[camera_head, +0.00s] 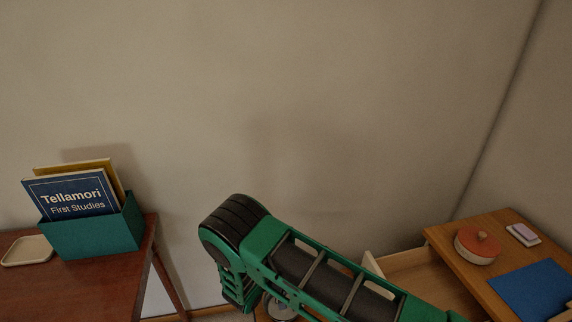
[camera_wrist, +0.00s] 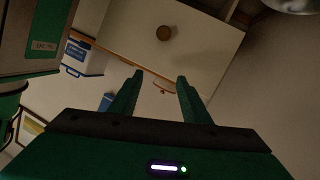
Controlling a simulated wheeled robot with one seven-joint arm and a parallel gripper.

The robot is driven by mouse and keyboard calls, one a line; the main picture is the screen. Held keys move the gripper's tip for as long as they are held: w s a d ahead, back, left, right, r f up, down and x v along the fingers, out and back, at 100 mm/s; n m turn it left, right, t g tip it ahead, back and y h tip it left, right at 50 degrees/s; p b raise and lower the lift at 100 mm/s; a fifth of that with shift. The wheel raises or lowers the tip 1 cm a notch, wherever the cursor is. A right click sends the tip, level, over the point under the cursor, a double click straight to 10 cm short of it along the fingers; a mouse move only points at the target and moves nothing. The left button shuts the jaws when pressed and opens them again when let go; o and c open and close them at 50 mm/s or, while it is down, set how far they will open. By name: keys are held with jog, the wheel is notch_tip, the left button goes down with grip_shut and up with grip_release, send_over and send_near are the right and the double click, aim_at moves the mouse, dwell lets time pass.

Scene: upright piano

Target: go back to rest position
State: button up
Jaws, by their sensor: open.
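My gripper (camera_wrist: 160,86) shows in the wrist view with its two green fingers apart and nothing between them. Beyond the fingers is a pale panel with a round brown knob (camera_wrist: 164,33). In the head view my green and black arm reaches up from the lower right and bends at a black joint in front of the wall. The gripper itself is hidden in the head view.
At left, a reddish wooden table (camera_head: 95,285) bears a teal box (camera_head: 95,236) with books and a cream tray (camera_head: 27,251). At right, a wooden top (camera_head: 462,238) bears a round red-lidded container (camera_head: 477,246) and a blue sheet (camera_head: 533,290). An open drawer (camera_head: 418,270) is beside my arm.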

jog(key=d+r+n+g+y, duration=0.15)
jog(key=d+r+y, duration=0.25)
jog(key=d+r, duration=0.55)
jog(key=d+r+n+g+y, duration=0.1)
jog(key=d+r+g+y, duration=0.35)
jog(key=r, duration=0.85)
jog(key=s+d+r+n+t+y, duration=0.3)
jog(key=s+d+r+y, duration=0.1)
jog(key=s+d+r, duration=0.5)
jog(key=s+r+n+t+y, duration=0.2)
jog(key=s+n+t+y, duration=0.1)
jog(key=s, duration=1)
jog(key=shift+s+d+r+t, duration=0.15)
jog(key=shift+s+r+t, duration=0.15)
jog(key=shift+r, duration=0.05)
jog(key=shift+w+f, duration=0.25)
jog(key=shift+w, duration=0.4)
